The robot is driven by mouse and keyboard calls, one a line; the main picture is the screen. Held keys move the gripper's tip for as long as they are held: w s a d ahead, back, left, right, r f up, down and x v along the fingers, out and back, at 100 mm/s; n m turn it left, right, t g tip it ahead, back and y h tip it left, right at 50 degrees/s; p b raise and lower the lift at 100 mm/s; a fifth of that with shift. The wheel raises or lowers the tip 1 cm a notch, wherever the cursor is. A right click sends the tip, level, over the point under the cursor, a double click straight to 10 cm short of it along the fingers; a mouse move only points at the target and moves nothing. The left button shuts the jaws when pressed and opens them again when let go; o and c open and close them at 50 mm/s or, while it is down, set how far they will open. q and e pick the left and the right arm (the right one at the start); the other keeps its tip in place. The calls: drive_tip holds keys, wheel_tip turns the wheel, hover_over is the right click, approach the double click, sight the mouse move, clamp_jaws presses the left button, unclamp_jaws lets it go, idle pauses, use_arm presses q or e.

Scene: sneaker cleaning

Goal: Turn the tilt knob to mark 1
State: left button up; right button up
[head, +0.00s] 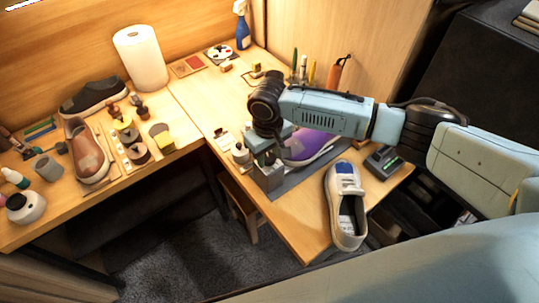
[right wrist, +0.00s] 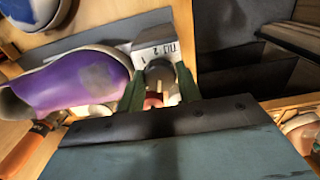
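The tilt knob (right wrist: 160,76) shows in the right wrist view as a small grey round piece, with a reddish part below it, at the end of the shoe stand. A pale label (right wrist: 157,52) with printed marks, including 1 and 2, sits just beyond it. My right gripper (right wrist: 161,70) has its green fingers on either side of the knob; whether they press on it cannot be told. In the head view my right gripper (head: 268,160) points down at the stand's near end and hides the knob. The purple sneaker (head: 318,144) lies beside it. My left gripper is not in view.
A white sneaker (head: 345,205) stands near the table's front edge, right of the grey mat (head: 290,184). A small device (head: 383,162) with a green display is beyond it. Small bottles stand left of my gripper. Brown and dark shoes, with a paper roll (head: 141,58), occupy the left table.

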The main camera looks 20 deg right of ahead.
drive_tip(key=shift+c, duration=0.8)
drive_tip(key=shift+r+m+p, duration=0.1)
drive_tip(key=shift+m+p, duration=0.2)
drive_tip(key=shift+p, duration=0.2)
drive_tip(key=shift+m+p, duration=1.5)
drive_tip(key=shift+p, duration=0.15)
